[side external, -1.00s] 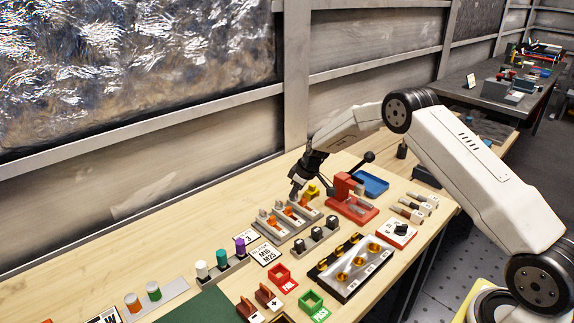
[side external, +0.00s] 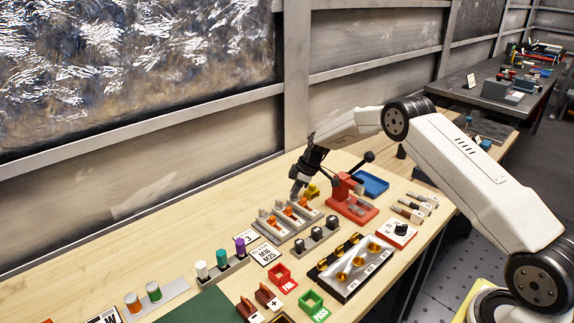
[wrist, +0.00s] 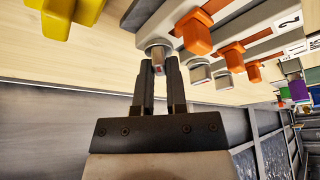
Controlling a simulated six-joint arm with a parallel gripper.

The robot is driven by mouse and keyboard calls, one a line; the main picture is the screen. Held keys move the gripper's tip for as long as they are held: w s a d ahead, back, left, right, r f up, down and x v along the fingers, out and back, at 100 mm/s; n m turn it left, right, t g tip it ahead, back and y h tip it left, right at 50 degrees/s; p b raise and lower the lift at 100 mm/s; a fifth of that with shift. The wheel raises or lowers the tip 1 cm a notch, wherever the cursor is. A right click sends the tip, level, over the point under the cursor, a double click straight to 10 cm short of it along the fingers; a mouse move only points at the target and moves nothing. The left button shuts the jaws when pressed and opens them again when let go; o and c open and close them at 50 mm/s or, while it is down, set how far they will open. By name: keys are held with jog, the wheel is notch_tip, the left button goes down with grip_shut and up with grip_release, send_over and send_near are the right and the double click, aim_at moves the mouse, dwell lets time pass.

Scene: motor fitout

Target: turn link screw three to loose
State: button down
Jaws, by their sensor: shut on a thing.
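A grey link block (side external: 273,236) on the bench carries a row of orange links (side external: 289,211) with small metal screws at their back ends. My gripper (side external: 297,193) points down at the far right end of that row. In the wrist view my gripper (wrist: 159,70) is shut on the metal tab of the end screw, link screw three (wrist: 157,51). The tab lies between the two fingertips, and the screw's round collar sits in the grey block. Two other screws, the middle one (wrist: 199,72) and the far one (wrist: 223,79), stand free beside orange links (wrist: 232,55).
A yellow part (wrist: 68,15) is close to my gripper, and a red lever press (side external: 352,206) stands just to the right. A blue tray (side external: 371,184) lies behind the press. Black knobs (side external: 315,233) stand in front of the links.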

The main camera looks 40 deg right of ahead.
jog(key=c, duration=0.7)
grip_release()
jog(key=shift+o, duration=0.2)
jog(key=shift+r, duration=0.1)
jog(key=v, duration=0.7)
jog(key=shift+r, duration=0.35)
jog(key=shift+s, duration=0.1)
jog(key=o, duration=0.3)
